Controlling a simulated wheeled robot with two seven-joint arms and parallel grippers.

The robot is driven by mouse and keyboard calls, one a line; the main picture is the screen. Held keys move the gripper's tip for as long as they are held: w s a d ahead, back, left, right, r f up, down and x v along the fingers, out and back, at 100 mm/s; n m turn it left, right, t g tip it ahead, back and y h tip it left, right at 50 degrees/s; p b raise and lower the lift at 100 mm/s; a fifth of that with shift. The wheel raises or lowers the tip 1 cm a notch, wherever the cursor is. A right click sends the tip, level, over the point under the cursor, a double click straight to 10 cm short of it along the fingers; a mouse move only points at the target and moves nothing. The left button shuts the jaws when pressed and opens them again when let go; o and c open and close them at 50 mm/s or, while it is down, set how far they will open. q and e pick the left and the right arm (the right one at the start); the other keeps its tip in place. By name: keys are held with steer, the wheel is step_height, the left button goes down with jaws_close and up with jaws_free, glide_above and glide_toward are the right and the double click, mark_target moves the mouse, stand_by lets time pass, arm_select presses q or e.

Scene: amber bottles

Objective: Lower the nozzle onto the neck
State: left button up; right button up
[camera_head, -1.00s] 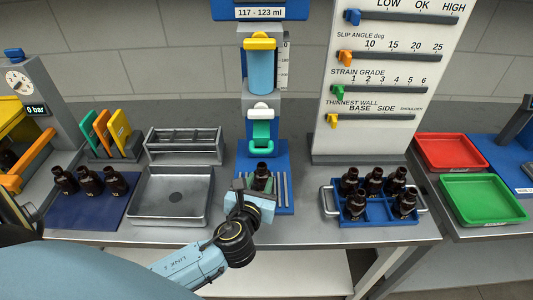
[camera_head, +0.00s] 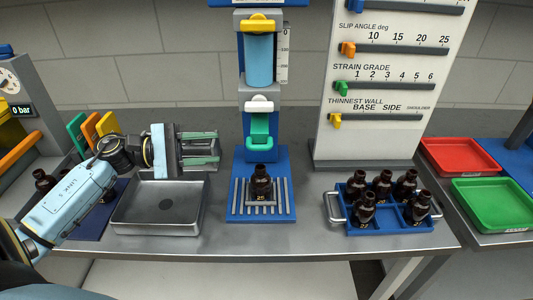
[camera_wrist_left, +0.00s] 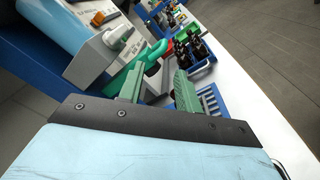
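An amber bottle (camera_head: 261,185) stands upright on the slatted grate of the blue filling stand (camera_head: 284,212). A green nozzle part (camera_head: 260,128) hangs on the stand's column above the bottle, with a clear gap to its neck. A white piece (camera_head: 259,104) sits just over the green part. My left gripper (camera_head: 216,148) is open and empty, left of the column at about the height of the green part, its fingers pointing right. In the left wrist view, the green part (camera_wrist_left: 127,72) shows beyond the spread fingers (camera_wrist_left: 158,88). My right gripper is not in view.
A grey tray (camera_head: 122,219) lies below my left gripper, with a rack partly hidden behind it. A blue crate (camera_head: 388,236) with several amber bottles stands at right, near a grey scale panel (camera_head: 375,138). Red (camera_head: 459,157) and green (camera_head: 492,203) trays lie further right.

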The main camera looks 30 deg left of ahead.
mark_target(256, 148)
arm_select(q)
steer(key=shift+m+g, duration=0.3)
steer(key=shift+m, duration=0.1)
steer(key=p+x, duration=0.1)
steer(key=x, duration=0.3)
steer(key=p+x, duration=0.1)
steer(key=x, duration=0.3)
steer(key=p+x, duration=0.1)
steer(key=x, duration=0.3)
steer(key=shift+s+d+r+p, duration=0.2)
steer(key=shift+r+p, duration=0.05)
steer(key=shift+p, duration=0.15)
steer(key=shift+w+d+f, duration=0.1)
steer(key=shift+w+d, duration=0.1)
steer(key=shift+d, duration=0.15)
jaws_close()
